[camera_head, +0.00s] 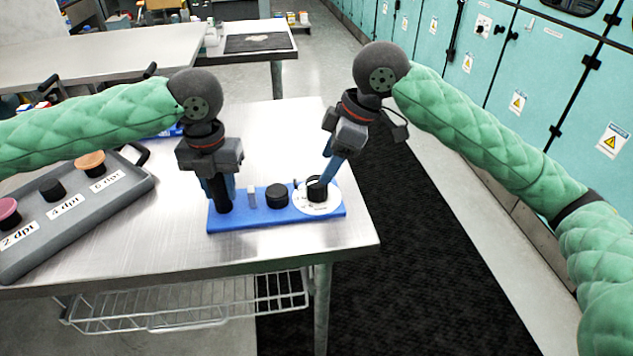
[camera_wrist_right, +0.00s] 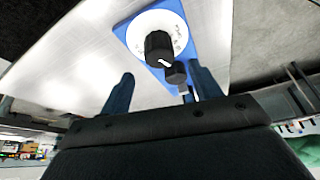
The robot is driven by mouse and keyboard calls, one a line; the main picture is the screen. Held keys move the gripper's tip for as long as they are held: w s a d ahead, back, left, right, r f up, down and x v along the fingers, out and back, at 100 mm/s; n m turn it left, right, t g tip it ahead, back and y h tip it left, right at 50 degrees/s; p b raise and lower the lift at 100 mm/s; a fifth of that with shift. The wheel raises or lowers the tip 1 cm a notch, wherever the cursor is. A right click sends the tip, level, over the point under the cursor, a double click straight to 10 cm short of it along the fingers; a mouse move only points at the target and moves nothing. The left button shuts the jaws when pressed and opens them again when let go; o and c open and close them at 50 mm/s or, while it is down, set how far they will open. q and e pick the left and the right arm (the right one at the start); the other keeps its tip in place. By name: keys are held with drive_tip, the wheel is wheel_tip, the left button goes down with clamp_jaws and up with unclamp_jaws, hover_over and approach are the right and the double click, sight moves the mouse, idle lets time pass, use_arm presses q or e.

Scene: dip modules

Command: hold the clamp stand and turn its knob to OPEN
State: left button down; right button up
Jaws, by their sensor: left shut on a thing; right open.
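The clamp stand is a low blue base (camera_head: 235,222) near the table's front right corner. My left gripper (camera_head: 222,197) is shut on the stand's dark upright post (camera_head: 223,205) at the base's left end. At the right end, a black knob (camera_head: 318,194) sits on a white round dial (camera_head: 333,203). My right gripper (camera_head: 325,176) is open just above the knob, tilted. In the right wrist view the knob (camera_wrist_right: 158,45) with its white mark lies ahead of the parted fingers (camera_wrist_right: 163,85), not between them. The dial's lettering is too small to read.
A second black knob (camera_head: 277,195) and a small grey block (camera_head: 252,197) stand on the base between my grippers. A grey tray (camera_head: 95,215) with labelled round pieces lies at the left. Bare table (camera_head: 270,130) lies behind the stand; the table edge is close at its right.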

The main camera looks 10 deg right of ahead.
sight(317, 181)
drive_tip(key=shift+x, duration=3.5)
drive_tip(key=c, duration=1)
